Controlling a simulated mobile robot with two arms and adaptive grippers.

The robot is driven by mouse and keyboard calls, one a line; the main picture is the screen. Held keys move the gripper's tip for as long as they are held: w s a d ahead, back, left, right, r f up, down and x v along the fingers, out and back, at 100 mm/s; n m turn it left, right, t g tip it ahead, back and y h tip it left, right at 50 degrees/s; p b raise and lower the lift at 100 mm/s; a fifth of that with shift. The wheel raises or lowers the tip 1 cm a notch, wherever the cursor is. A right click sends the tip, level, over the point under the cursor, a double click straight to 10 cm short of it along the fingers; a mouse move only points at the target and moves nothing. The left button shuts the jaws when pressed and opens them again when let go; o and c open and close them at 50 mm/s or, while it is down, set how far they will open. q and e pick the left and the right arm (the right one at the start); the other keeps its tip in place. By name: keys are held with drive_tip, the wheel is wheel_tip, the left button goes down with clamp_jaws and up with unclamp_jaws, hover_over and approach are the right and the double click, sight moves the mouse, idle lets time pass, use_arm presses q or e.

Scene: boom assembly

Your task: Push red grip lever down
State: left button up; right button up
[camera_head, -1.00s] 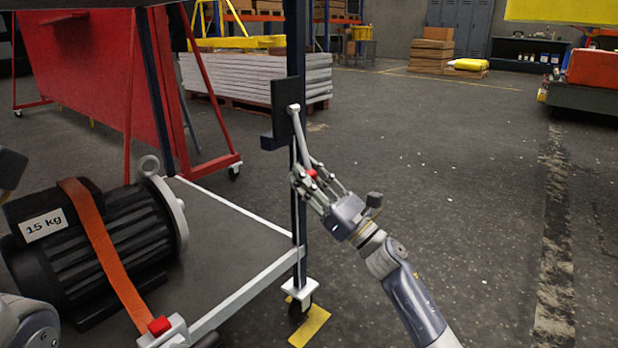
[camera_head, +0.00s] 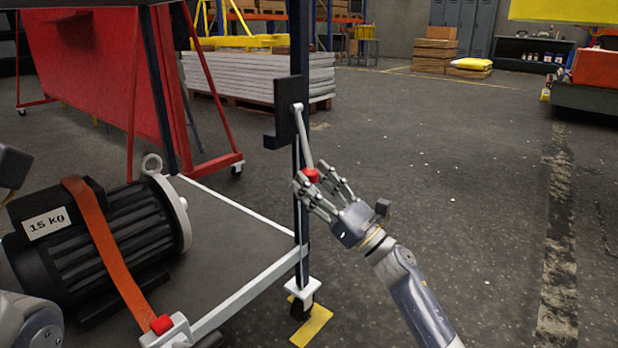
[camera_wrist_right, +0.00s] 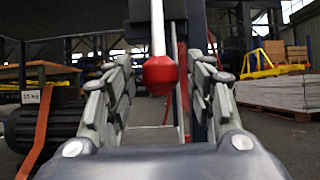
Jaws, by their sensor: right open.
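The lever is a light grey rod with a red grip (camera_head: 311,175) at its lower end. It hangs down, slightly tilted, from a dark bracket (camera_head: 287,108) on the cart's upright post. My right gripper (camera_head: 318,188) is open, with its fingers on either side of the red grip. In the right wrist view the red grip (camera_wrist_right: 160,75) sits between the open fingers, with visible gaps on both sides. Only part of my left arm shows at the left edge; its gripper fingers are not visible.
A cart deck (camera_head: 235,225) carries a black motor (camera_head: 110,235) labelled 15 kg, under an orange strap (camera_head: 108,250). The dark post (camera_head: 302,240) stands close left of my right gripper. A red panel stand (camera_head: 95,85) is behind. The floor to the right is clear.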

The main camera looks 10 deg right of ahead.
drive_tip(key=v, duration=1)
drive_tip(key=shift+f, duration=0.15)
drive_tip(key=shift+s, duration=0.1)
